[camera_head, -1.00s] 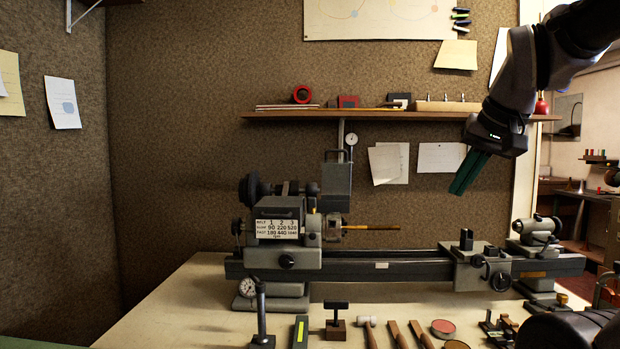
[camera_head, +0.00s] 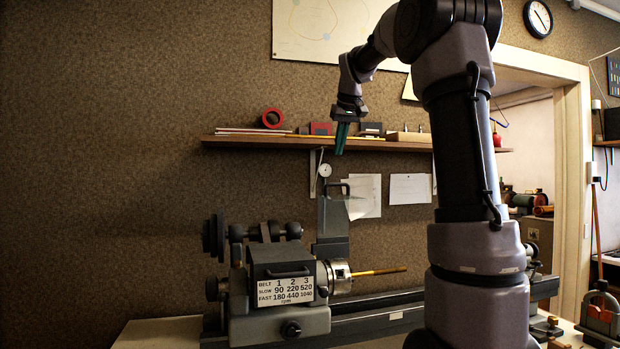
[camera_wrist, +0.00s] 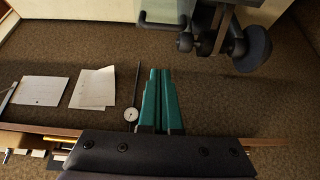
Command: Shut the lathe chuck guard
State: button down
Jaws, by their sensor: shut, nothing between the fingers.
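The lathe (camera_head: 280,300) stands on the bench with its belt-speed plate facing me. Its chuck (camera_head: 340,274) holds a brass-coloured rod (camera_head: 379,271). The chuck guard (camera_head: 333,215) is a grey, upright panel with a dark handle at its top, raised above and behind the chuck. My gripper (camera_head: 341,139), with green fingers, is shut and empty, pointing down above the guard, in front of the shelf. In the wrist view the shut fingers (camera_wrist: 159,75) point towards the guard (camera_wrist: 163,12) and its handle at the top edge, apart from them.
A wooden shelf (camera_head: 240,143) with a red ring and boxes runs along the wall just behind my gripper. A dial gauge (camera_head: 324,170) hangs below it. Papers (camera_head: 410,188) are pinned to the wall. My arm covers the lathe's right part.

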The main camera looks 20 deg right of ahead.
aim_at(336, 184)
jog(key=x, duration=0.3)
jog(key=s+x, duration=0.1)
jog(key=x, duration=0.2)
jog(key=f+x, duration=0.1)
jog(key=x, duration=0.2)
jog(key=shift+s+a, duration=0.2)
jog(key=shift+s+f, duration=0.25)
jog(key=shift+s, duration=0.2)
jog(key=shift+s, duration=0.15)
